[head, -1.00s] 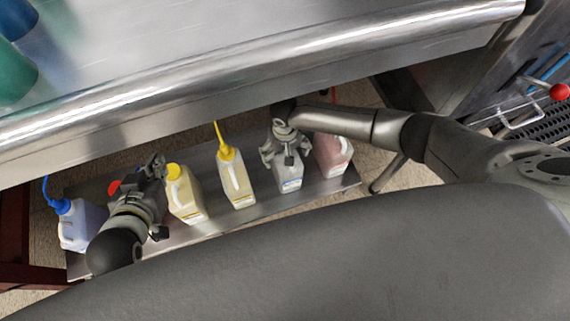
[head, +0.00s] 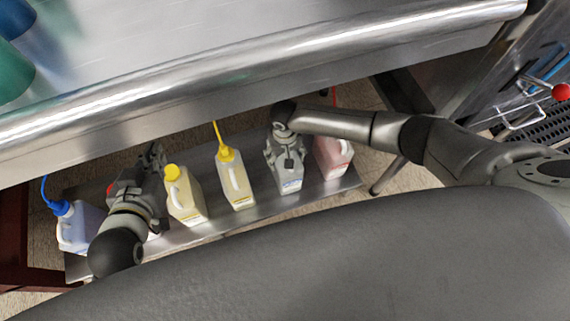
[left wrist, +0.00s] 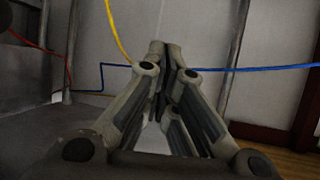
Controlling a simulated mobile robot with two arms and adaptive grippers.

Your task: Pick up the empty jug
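A pale grey jug (head: 289,182) with no visible tube stands in the row on the low metal shelf, second from the right; it looks empty, though its inside is not clear. My right gripper (head: 286,163) points down over its top, with its fingers drawn in around the upper part, where the jug's top is hidden. My left gripper (head: 152,158) is at the left part of the row, beside the yellow-capped jug (head: 185,198). In the left wrist view its fingers (left wrist: 165,48) meet at the tips with nothing seen between them.
The low shelf (head: 225,223) also holds a blue-capped jug (head: 80,228), a yellow-tubed jug (head: 236,182) and a pink jug (head: 333,157) close beside the right gripper. The steel counter edge (head: 260,68) overhangs behind. A red patch (head: 110,188) shows by my left gripper.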

